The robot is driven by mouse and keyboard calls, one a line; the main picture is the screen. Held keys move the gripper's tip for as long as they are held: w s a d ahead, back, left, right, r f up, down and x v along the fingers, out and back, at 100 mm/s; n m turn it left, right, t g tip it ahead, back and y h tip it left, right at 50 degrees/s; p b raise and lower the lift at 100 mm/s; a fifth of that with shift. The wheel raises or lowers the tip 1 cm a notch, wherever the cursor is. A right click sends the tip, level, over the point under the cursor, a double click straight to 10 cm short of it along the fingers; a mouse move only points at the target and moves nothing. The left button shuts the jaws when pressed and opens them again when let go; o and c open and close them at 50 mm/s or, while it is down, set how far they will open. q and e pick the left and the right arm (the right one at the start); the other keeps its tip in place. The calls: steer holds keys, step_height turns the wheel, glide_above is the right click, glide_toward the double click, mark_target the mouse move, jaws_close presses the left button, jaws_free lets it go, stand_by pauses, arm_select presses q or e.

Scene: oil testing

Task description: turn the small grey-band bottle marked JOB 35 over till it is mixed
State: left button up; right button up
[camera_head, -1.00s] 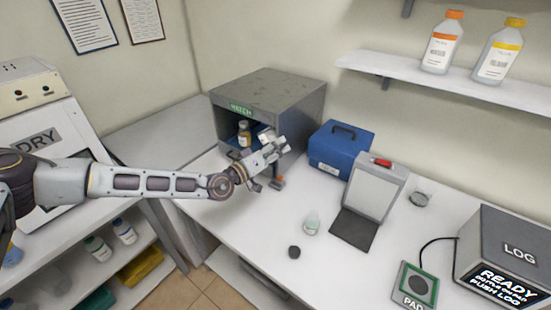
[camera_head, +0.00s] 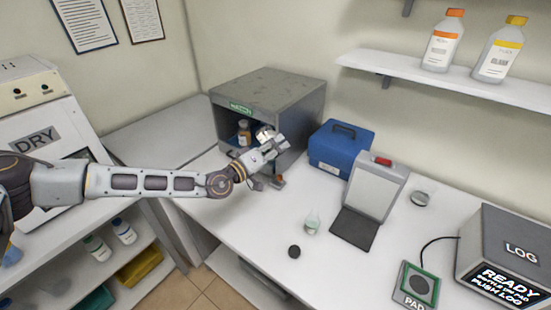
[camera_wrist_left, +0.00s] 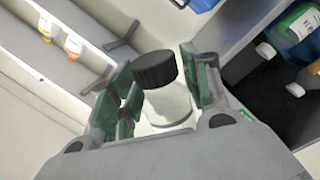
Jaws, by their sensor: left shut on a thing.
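My left gripper (camera_head: 274,146) is in front of the grey cabinet marked HATCH (camera_head: 270,92). In the left wrist view it (camera_wrist_left: 160,100) is shut on a small clear or whitish bottle (camera_wrist_left: 170,107) with a ribbed black cap (camera_wrist_left: 155,69). The bottle stands between the green-padded fingers and looks tilted in that view. Its label, band and JOB number cannot be read. In the head view the bottle is small and partly hidden by the fingers. My right gripper is not in view.
A brown bottle (camera_head: 244,132) stands in the cabinet. To the right are a blue case (camera_head: 341,150), a light panel (camera_head: 373,192), a small flask (camera_head: 312,223), a black disc (camera_head: 294,252), a pad (camera_head: 417,286) and the LOG box (camera_head: 510,250). The front middle of the bench is mostly clear.

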arm_select(q)
steer(key=shift+n+b, duration=0.4)
steer(key=shift+n, duration=1.8)
steer(key=shift+n, duration=1)
steer(key=n, duration=0.4)
steer(key=shift+n+b, duration=0.3)
steer(key=shift+n, duration=0.1)
steer(key=shift+n, duration=0.5)
steer(key=n, duration=0.5)
steer(key=shift+n, duration=0.4)
